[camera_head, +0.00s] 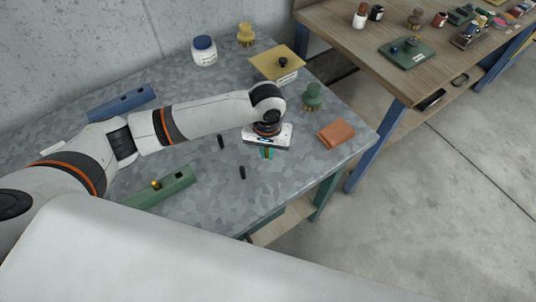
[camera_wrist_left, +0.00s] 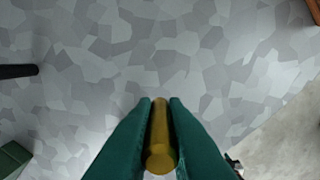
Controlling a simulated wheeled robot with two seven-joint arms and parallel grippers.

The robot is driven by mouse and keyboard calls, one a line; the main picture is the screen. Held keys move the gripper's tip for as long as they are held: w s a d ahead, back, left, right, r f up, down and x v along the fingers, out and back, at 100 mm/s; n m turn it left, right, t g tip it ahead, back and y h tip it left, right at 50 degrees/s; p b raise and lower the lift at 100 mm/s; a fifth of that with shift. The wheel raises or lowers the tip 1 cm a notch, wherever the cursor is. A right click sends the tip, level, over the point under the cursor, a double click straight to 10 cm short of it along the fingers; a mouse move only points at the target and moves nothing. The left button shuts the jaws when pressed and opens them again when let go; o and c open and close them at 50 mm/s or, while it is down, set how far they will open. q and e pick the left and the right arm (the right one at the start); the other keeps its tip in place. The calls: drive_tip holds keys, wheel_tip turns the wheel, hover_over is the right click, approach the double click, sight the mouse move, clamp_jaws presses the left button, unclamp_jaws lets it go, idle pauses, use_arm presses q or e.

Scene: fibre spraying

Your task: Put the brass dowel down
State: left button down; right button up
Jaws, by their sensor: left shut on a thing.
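My left gripper (camera_head: 267,153) points down over the grey mottled table (camera_head: 215,165), near its right front part. Its green fingers, also in the left wrist view (camera_wrist_left: 160,125), are shut on the brass dowel (camera_wrist_left: 160,145). The dowel is seen nearly end-on between the fingertips. In the head view the fingers and hand mostly hide it. Whether its far end touches the table I cannot tell. My right gripper is not in view.
Two black pegs (camera_head: 221,141) (camera_head: 242,172) are left of the gripper. A green block (camera_head: 172,190) with a brass-coloured piece lies front left, a blue block (camera_head: 122,101) behind.

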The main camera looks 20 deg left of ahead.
sight(267, 157)
use_arm(q)
wheel_tip(267, 157, down, 3)
drive_tip(key=shift+d+r, duration=0.1)
drive_tip(key=shift+r, duration=0.1)
drive_tip(key=shift+f, duration=0.25)
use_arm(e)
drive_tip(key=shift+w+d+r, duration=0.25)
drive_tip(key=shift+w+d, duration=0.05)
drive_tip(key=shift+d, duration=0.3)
use_arm(q)
drive_tip(key=shift+f, duration=0.1)
drive_tip(key=c, duration=1.5)
unclamp_jaws()
drive_tip(key=shift+o, duration=0.2)
